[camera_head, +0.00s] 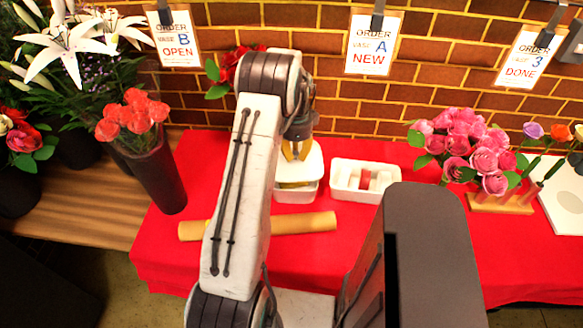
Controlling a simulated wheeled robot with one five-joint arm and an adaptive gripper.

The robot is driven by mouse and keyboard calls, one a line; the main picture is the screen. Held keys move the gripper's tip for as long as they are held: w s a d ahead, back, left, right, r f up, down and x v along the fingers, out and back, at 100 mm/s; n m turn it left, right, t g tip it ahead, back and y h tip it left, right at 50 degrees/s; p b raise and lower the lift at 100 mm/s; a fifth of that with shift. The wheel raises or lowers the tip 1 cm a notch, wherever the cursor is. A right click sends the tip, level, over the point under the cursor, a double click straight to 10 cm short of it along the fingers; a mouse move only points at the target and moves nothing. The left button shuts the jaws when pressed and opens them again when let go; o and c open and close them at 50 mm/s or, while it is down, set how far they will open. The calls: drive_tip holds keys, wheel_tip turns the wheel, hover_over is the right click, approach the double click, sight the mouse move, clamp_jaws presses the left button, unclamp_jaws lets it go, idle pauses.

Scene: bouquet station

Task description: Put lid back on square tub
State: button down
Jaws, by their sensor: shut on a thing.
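My gripper (297,149) points down behind my arm, with yellowish fingers shut on the white lid (314,163). The lid is over the white square tub (297,195), which stands on the red cloth. A yellowish strip shows between the lid and the tub's front wall. I cannot tell whether the lid touches the rim. My arm hides the left side of the lid and tub, and the exact grip is too small to make out.
A white divided tray (347,194) with a red item stands just right of the tub. A tan paper roll (305,223) lies in front. A dark vase (152,178) of coral roses is left; pink roses (466,143) stand right. Red cloth (410,165) is bare between tray and pink roses.

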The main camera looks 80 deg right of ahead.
sight(295, 164)
drive_tip(key=shift+w+d+r+m, duration=0.15)
drive_tip(key=shift+w+d+m, duration=0.15)
drive_tip(key=shift+d, duration=0.3)
drive_tip(key=shift+s+d, duration=0.15)
drive_tip(key=shift+m, duration=0.3)
drive_tip(key=shift+f+b, duration=2.1)
drive_tip(key=shift+f, duration=1.1)
drive_tip(key=shift+f+b, duration=0.25)
drive_tip(key=shift+b, duration=0.3)
drive_tip(key=c, duration=0.6)
unclamp_jaws()
drive_tip(key=shift+o, duration=0.2)
drive_tip(key=shift+r, duration=0.15)
